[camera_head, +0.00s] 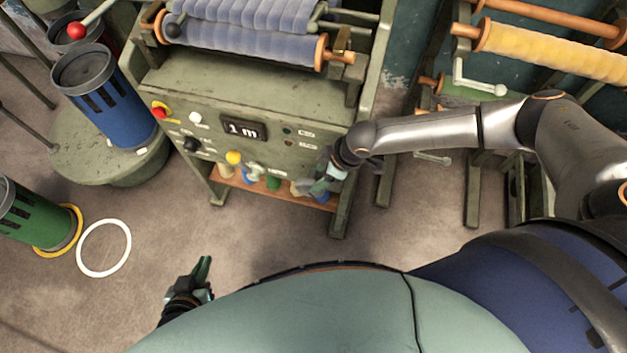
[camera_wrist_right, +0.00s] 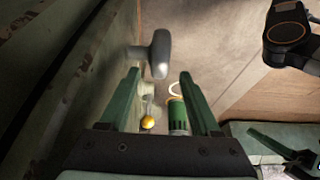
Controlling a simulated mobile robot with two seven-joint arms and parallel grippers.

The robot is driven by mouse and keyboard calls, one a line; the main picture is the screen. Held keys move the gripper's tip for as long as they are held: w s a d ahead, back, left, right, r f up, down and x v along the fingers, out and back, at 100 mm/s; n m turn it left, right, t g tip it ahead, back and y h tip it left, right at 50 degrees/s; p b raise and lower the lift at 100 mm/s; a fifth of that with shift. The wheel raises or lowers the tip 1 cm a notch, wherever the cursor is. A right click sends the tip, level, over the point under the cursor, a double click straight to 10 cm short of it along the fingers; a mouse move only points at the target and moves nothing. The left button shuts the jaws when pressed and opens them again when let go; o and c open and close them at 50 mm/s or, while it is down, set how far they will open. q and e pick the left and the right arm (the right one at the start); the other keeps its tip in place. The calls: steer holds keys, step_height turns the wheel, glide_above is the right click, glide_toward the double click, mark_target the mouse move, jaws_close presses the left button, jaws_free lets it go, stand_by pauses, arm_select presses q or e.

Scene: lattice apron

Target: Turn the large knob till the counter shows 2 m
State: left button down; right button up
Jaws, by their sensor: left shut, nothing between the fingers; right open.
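The counter (camera_head: 243,130) on the green machine's front panel reads "1 m". In the right wrist view a grey knob with a crossbar grip (camera_wrist_right: 160,54) sticks out from the panel, just past the fingertips. I cannot make it out clearly in the head view, where my right gripper covers that part of the panel. My right gripper (camera_head: 318,184) is beside the panel's right end; in its wrist view (camera_wrist_right: 159,74) its green fingers are apart with nothing held. My left gripper (camera_head: 204,268) is shut and empty, low over the floor.
The panel also carries a red button (camera_head: 159,111), a white button (camera_head: 195,118), a black knob (camera_head: 192,145) and a yellow button (camera_head: 234,157). Blue quilted rolls (camera_head: 240,40) lie above. Open floor lies in front.

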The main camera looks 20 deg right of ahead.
mark_target(313, 182)
steer(key=shift+b+x, duration=0.35)
steer(key=shift+x, duration=1.85)
steer(key=shift+r, duration=0.1)
jaws_close()
